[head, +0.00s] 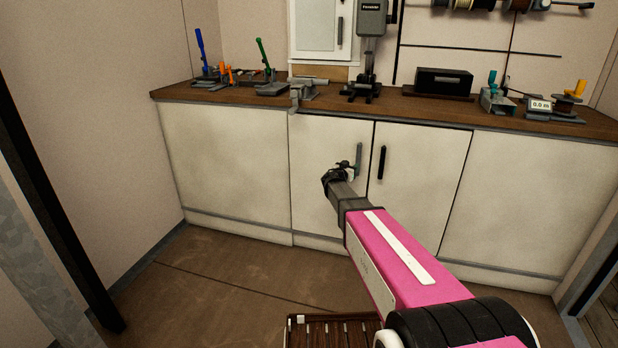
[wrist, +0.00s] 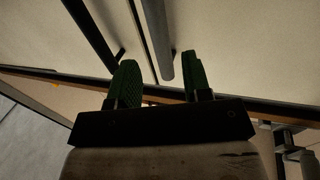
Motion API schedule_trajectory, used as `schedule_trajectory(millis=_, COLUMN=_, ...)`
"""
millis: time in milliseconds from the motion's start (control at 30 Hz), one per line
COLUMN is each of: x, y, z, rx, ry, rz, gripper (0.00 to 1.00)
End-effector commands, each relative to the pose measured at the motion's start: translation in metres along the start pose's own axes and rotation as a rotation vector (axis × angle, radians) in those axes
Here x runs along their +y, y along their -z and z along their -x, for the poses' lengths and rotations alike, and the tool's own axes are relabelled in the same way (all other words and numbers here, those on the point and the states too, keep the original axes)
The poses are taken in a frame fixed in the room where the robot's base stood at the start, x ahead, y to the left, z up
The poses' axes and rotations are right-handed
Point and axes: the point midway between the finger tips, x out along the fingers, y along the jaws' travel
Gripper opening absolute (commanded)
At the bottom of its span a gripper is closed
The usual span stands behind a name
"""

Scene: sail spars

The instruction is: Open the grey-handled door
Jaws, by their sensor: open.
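The grey-handled door (head: 318,185) is the left one of the two middle cabinet doors and looks shut. Its upright grey handle (head: 359,158) shows just past my gripper (head: 345,171), which partly covers the door. In the wrist view the grey handle (wrist: 157,40) runs between the two green-padded fingertips of my open gripper (wrist: 160,62), closer to the right finger. I cannot tell whether the handle is deep between the fingers or touches one. The black handle (wrist: 91,35) of the right door lies outside the left finger.
The right middle door (head: 420,190) has a black handle (head: 382,162) close beside the grey one. A wooden worktop (head: 230,97) with several tools and a drill press (head: 368,50) runs above. A slatted wooden item (head: 330,332) lies on the floor in front; the floor (head: 220,275) at left is clear.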

Motion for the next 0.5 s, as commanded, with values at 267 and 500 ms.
schedule_trajectory(millis=267, x=-0.001, y=0.0, z=-0.035, rx=0.0, ry=-0.002, rz=0.001, gripper=0.45)
schedule_trajectory(millis=500, x=-0.001, y=0.0, z=-0.066, rx=0.0, ry=-0.003, rz=0.001, gripper=0.45)
